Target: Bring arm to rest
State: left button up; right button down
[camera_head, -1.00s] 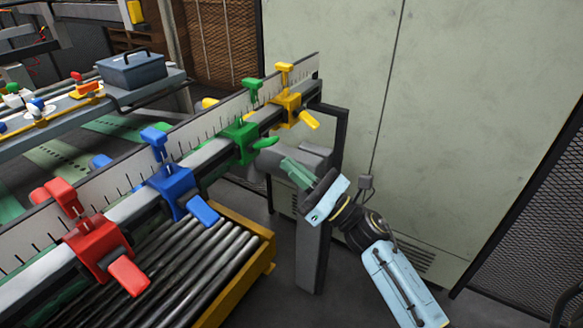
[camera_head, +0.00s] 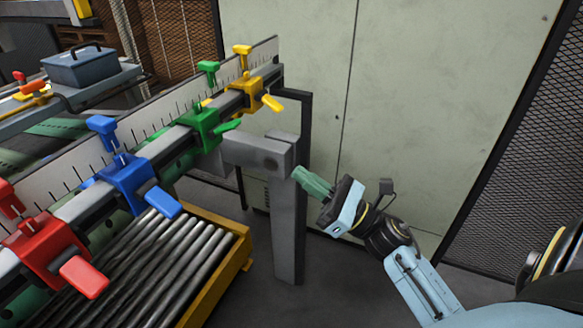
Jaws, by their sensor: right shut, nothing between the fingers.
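My right gripper (camera_head: 312,182) has green fingers that are shut with nothing between them. It points up and left, in front of the grey post (camera_head: 288,215) and to the right of the rail's end. My light blue right arm comes in from the lower right. My left gripper does not show. The ruled rail (camera_head: 170,140) carries a red clamp (camera_head: 45,248), a blue clamp (camera_head: 125,180), a green clamp (camera_head: 201,130) and a yellow clamp (camera_head: 245,92). My right gripper is apart from all the clamps.
A roller conveyor (camera_head: 237,252) with a yellow frame lies below the rail. A pale green cabinet (camera_head: 440,90) stands behind my right gripper, with a mesh panel (camera_head: 515,150) to its right. A blue-grey box (camera_head: 78,68) sits on a bench at the upper left. Open floor lies at lower centre.

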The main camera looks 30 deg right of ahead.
notch_tip(320, 180, down, 18)
jog(key=w+d+m+h+b, duration=0.1)
jog(key=w+d+m+h, duration=0.2)
jog(key=m+h, duration=0.85)
jog(key=s+f+m+g, duration=0.3)
jog(key=f+m, duration=0.4)
jog(key=f, duration=0.2)
jog(key=s+f+m+g, duration=0.2)
jog(key=f+m, duration=0.4)
jog(key=f, duration=0.4)
jog(key=s+a+f+m+g+b, duration=0.3)
jog(key=s+f+m+g, duration=0.55)
jog(key=s+f, duration=0.9)
jog(key=s+a+f+m+g, duration=0.1)
jog(key=s+f+m+g, duration=0.1)
jog(key=s, duration=0.6)
jog(key=s+a+f+m+g, duration=0.2)
jog(key=s+f+m, duration=0.3)
jog(key=s, duration=0.3)
jog(key=shift+s+a+f+g+h+p, duration=0.25)
jog(key=shift+s+f+g+h+p, duration=0.2)
jog(key=shift+f+g, duration=0.3)
